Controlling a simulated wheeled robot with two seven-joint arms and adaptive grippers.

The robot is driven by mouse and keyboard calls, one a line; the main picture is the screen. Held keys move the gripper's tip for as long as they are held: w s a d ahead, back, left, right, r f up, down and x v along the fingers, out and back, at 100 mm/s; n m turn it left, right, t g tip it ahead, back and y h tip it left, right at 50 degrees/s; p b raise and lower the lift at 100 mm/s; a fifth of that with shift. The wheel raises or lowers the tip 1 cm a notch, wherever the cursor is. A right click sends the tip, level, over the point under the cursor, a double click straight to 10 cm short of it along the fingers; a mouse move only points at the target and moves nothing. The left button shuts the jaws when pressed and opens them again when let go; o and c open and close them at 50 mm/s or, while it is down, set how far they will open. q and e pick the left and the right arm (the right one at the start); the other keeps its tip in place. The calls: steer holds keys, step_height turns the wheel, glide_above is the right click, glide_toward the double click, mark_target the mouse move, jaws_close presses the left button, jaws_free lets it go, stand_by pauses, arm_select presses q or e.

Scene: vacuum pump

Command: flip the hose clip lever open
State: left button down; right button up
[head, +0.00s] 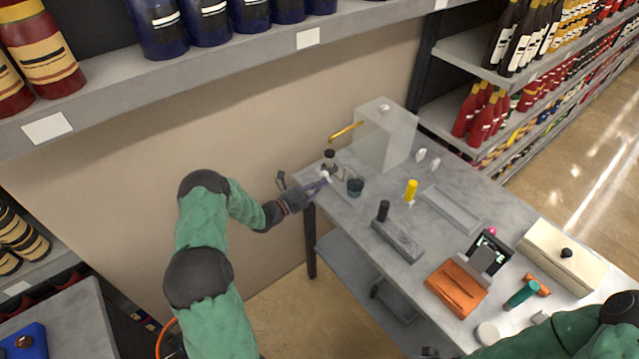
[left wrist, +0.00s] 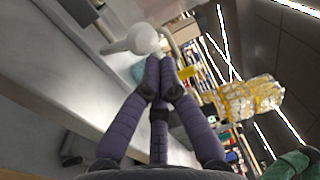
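A small dark-topped fitting (head: 329,160) stands at the far left end of the grey workbench, with a small white piece (head: 325,175) at its foot. I cannot tell for sure whether this white piece is the clip lever. My left gripper (head: 322,186) is at this bench end, its purple fingertips close beside the white piece. In the left wrist view the fingers (left wrist: 161,72) are drawn together, with a rounded white part (left wrist: 143,39) just beyond the tips. Contact cannot be told. My right arm shows at the lower right, but its gripper is out of view.
A dark cup (head: 355,187) stands right beside the fitting. A clear box (head: 386,137) with a yellow tube (head: 346,131) is behind. A yellow piece (head: 410,190), a shallow tray (head: 451,209), a dark block (head: 397,240) and an orange case (head: 457,288) lie along the bench (head: 350,222).

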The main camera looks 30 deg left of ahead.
arm_select(q)
steer(key=shift+w+d+r+g+p, duration=0.2)
steer(key=shift+r+g+p, duration=0.3)
steer(key=shift+p, duration=0.55)
steer(key=w+g+y+p, duration=0.1)
steer(key=w+g+p, duration=0.1)
steer(key=p, duration=0.2)
steer(key=w+d+r+g+y+p, duration=0.1)
steer(key=w+g+p, duration=0.1)
steer(key=p, duration=0.2)
steer(key=w+d+r+g+y+p, duration=0.1)
steer(key=w+g+p, duration=0.1)
steer(key=p, duration=0.2)
steer(key=shift+w+d+r+g, duration=0.1)
steer(key=shift+w+d+g, duration=0.15)
steer(key=shift+g, duration=0.15)
steer(key=shift+r+p, duration=0.8)
